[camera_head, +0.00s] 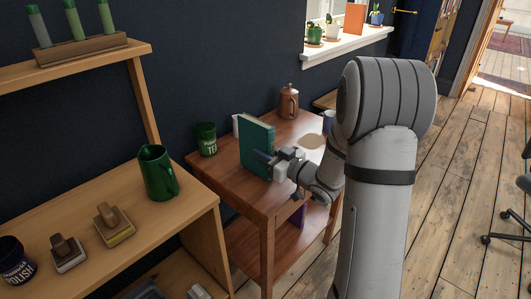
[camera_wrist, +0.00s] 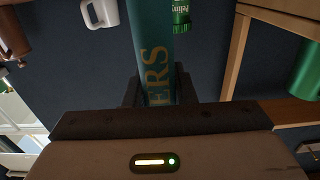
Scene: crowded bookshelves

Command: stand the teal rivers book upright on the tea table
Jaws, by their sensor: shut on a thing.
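The teal rivers book (camera_head: 257,146) stands upright at the tea table in the head view, its spine toward my gripper. In the wrist view the teal spine (camera_wrist: 152,40) shows the letters "ERS" between my fingers. My gripper (camera_head: 270,160) is shut on the book, low on its spine side. The wooden tea table (camera_head: 228,182) lies under the book. The book's lower edge is close to the tabletop, but I cannot tell whether it touches. My gripper's fingers also show in the wrist view (camera_wrist: 155,92), one on each side of the spine.
A green tea tin (camera_head: 206,139) stands left of the book. A white mug (camera_wrist: 100,13) is close behind it.

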